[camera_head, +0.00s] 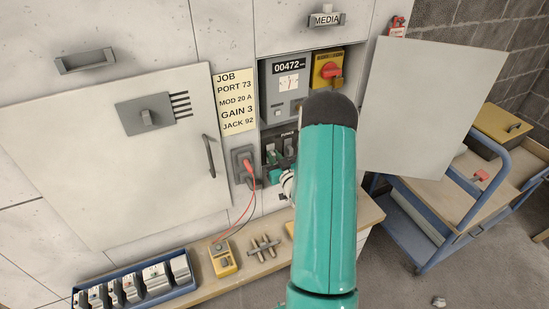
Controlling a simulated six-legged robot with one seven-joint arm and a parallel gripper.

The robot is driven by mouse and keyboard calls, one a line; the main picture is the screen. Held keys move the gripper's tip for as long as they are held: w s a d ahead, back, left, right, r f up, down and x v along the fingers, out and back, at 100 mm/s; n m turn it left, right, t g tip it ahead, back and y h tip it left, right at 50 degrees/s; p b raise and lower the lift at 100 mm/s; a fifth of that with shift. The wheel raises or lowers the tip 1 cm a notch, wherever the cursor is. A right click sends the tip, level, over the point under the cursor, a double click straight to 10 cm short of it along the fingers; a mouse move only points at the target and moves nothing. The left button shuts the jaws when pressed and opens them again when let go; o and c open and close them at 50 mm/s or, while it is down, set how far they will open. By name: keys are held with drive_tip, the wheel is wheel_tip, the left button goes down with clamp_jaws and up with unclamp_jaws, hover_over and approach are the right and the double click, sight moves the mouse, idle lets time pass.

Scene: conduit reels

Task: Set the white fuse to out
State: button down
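The open compartment in the wall cabinet holds a small dark panel (265,146) low down, with a partly covered label that seems to read "FUSES". Dark grey blocks (271,156) and a green piece (274,175) show on it. I cannot make out a white fuse; my teal arm covers the right part of the panel. A small pale metal part beside my arm seems to be my gripper (287,183), in front of the panel's lower edge. Its fingers are mostly hidden, and I cannot tell whether it is open or touches anything.
Above are a grey meter (282,112) and a yellow switch box (325,60) with a red knob. An open door panel (428,105) stands right. Below, a wooden ledge (215,292) carries a yellow multimeter (223,260) and a blue tray (200,285). A blue cart (420,222) stands right.

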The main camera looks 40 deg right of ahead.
drive_tip(key=shift+v, duration=1.2)
drive_tip(key=c, duration=1.4)
unclamp_jaws()
drive_tip(key=shift+o, duration=0.2)
drive_tip(key=v, duration=1.3)
drive_tip(key=shift+s+a, duration=0.15)
drive_tip(key=shift+s, duration=0.2)
